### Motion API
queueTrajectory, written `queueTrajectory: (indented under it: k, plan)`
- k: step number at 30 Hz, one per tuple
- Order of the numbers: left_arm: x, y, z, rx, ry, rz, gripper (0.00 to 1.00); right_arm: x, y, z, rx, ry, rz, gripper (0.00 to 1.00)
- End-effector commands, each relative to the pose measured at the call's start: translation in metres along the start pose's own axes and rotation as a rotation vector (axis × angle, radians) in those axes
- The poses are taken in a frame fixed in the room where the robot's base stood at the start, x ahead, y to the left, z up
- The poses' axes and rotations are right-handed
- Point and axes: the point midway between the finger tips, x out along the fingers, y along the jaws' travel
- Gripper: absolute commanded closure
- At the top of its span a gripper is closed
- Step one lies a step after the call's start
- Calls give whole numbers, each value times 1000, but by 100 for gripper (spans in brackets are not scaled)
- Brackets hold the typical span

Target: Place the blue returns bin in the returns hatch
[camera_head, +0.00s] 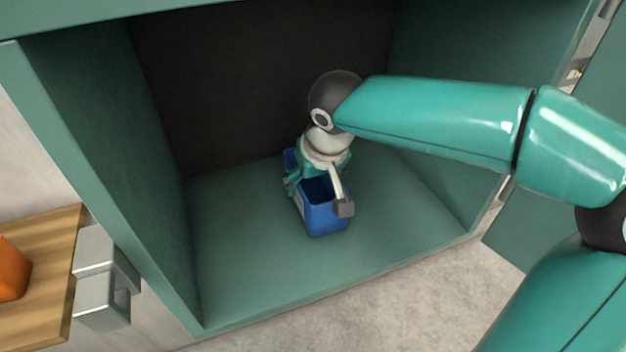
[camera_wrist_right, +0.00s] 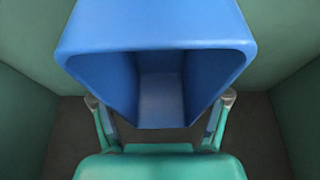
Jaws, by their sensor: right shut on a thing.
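The blue returns bin (camera_head: 325,218) is inside the green hatch (camera_head: 240,262), near the middle of its floor. In the head view its front part shows, and the gripper and wrist cover its back part. My right gripper (camera_head: 318,190) is shut on the bin from above. In the right wrist view the bin (camera_wrist_right: 158,35) fills the upper middle, its opening facing the camera, with the fingers of the gripper (camera_wrist_right: 160,118) on either side of it. I cannot tell whether the bin touches the hatch floor. My left gripper is not in view.
The hatch side walls (camera_head: 95,130) stand left and right, with a dark back wall (camera_head: 240,80). Floor around the bin is clear. Outside left are a wooden shelf (camera_head: 45,285) with an orange object (camera_head: 12,268) and grey metal blocks (camera_head: 103,285).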

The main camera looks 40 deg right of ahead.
Motion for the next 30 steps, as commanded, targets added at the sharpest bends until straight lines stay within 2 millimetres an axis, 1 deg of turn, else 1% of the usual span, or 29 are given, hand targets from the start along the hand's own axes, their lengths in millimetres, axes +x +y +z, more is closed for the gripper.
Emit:
queueTrajectory:
  k: [6,9,10,14,15,25,28,30]
  plan:
    - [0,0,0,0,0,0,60,0,0,0,0,2,-1,64]
    - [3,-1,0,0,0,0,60,3,0,1,0,1,-1,64]
    - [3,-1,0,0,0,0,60,3,0,1,0,1,0,24]
    - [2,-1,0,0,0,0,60,2,0,0,0,1,0,2]
    - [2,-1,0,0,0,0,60,2,0,1,0,1,0,1]
    - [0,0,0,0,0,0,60,0,0,0,0,1,0,1]
    - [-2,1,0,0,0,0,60,-5,0,-1,0,2,-1,1]
    - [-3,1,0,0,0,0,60,-13,0,-2,0,5,-1,1]
